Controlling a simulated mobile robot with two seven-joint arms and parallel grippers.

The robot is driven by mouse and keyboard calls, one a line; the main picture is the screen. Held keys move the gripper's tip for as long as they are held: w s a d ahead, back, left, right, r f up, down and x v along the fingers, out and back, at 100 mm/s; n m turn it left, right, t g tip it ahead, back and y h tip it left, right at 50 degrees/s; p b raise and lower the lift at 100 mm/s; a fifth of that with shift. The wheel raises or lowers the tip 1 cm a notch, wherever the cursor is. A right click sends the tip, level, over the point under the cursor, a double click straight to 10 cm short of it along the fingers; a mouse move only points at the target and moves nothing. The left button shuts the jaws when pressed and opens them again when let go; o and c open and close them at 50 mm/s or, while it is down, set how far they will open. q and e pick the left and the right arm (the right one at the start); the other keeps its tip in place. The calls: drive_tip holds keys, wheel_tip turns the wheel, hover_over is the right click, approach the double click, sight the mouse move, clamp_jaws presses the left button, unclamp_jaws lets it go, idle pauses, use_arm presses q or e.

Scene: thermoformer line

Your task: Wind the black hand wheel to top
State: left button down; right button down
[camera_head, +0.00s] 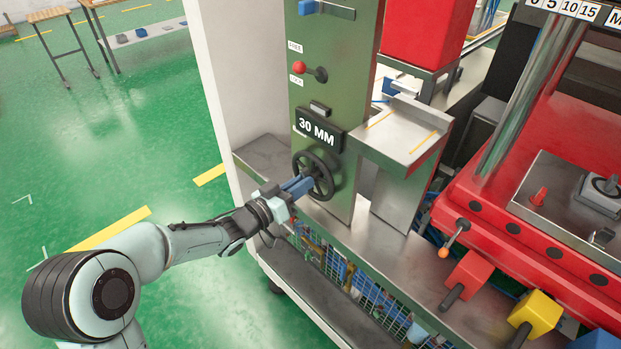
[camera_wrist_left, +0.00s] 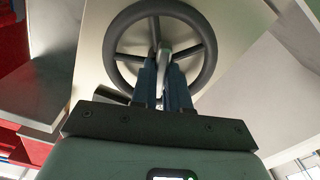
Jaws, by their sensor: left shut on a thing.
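The black hand wheel (camera_head: 314,176) is mounted on the green-grey panel (camera_head: 350,83), just below a black display reading "30 MM" (camera_head: 319,131). My left gripper (camera_head: 299,186) reaches it from the left, its blue fingers at the wheel's face. In the left wrist view the wheel (camera_wrist_left: 117,30) fills the upper middle, with its spokes and rim in sight. There my left gripper (camera_wrist_left: 166,75) is shut on a light grey handle (camera_wrist_left: 165,48) of the wheel, between its two fingers. My right gripper is in neither view.
A red-knobbed lever (camera_head: 300,67) sits on the panel above the display. A metal shelf (camera_head: 404,135) juts out to the right of the wheel. A red machine (camera_head: 480,213) stands further right. Open green floor (camera_head: 110,150) lies to the left.

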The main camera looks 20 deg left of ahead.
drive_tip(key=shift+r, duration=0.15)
use_arm(q)
drive_tip(key=n+p, duration=0.2)
drive_tip(key=shift+n, duration=0.4)
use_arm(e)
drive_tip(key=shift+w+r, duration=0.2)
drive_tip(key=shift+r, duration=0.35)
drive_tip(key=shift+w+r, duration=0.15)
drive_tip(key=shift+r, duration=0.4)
use_arm(q)
drive_tip(key=n+p, duration=0.2)
drive_tip(key=shift+n, duration=0.4)
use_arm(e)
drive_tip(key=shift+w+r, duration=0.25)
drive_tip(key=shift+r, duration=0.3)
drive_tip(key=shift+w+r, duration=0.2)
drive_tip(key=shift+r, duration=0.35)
use_arm(q)
drive_tip(key=shift+p, duration=0.3)
